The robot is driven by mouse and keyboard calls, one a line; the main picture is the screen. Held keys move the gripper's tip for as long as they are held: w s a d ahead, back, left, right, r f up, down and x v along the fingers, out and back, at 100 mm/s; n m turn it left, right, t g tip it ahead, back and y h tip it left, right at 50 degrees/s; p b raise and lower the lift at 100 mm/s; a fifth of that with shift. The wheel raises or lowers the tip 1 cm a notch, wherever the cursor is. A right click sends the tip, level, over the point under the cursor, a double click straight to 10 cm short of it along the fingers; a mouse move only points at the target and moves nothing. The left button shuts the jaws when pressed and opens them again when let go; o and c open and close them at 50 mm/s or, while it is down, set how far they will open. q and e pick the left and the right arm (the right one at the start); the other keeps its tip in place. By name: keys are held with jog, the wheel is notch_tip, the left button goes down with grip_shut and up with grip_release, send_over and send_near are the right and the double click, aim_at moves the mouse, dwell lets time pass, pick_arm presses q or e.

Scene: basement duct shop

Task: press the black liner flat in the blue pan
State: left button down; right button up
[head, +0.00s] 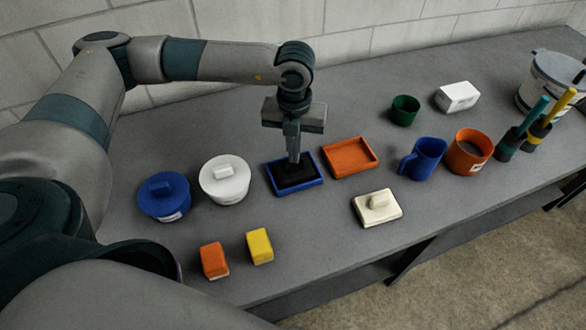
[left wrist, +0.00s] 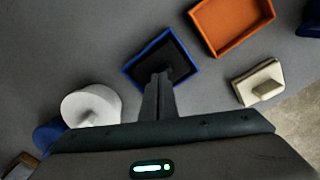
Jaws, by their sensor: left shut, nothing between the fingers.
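The blue pan (head: 317,184) sits on the grey bench, a shallow square tray with a raised rim. The black liner (head: 286,181) lies inside it and looks dark and mostly level. The pan (left wrist: 132,66) and the liner (left wrist: 179,60) also show in the left wrist view. My left gripper (head: 294,160) points straight down over the pan, shut and empty, its fingertips at or just above the liner. I cannot tell for certain whether they touch it. The fingers hide part of the liner. My right gripper is not in view.
An orange tray (head: 350,156) stands close right of the pan, a white lidded pot (head: 224,185) and a blue one (head: 164,200) to its left. A cream lidded dish (head: 377,209) and orange (head: 214,261) and yellow (head: 260,246) blocks are nearer the front edge.

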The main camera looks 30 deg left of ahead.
pick_arm(q)
jog(key=shift+s+f+b, duration=0.2)
jog(key=shift+f+b, duration=0.1)
jog(key=shift+b, duration=0.15)
dwell(1.8)
jog(key=shift+r, duration=0.1)
jog(key=shift+w+r+p, duration=0.15)
jog(key=shift+r+p, duration=0.3)
jog(key=shift+r, duration=0.35)
notch_tip(320, 180, up, 7)
jog(key=p, duration=0.2)
jog(key=shift+f, duration=0.2)
dwell(0.5)
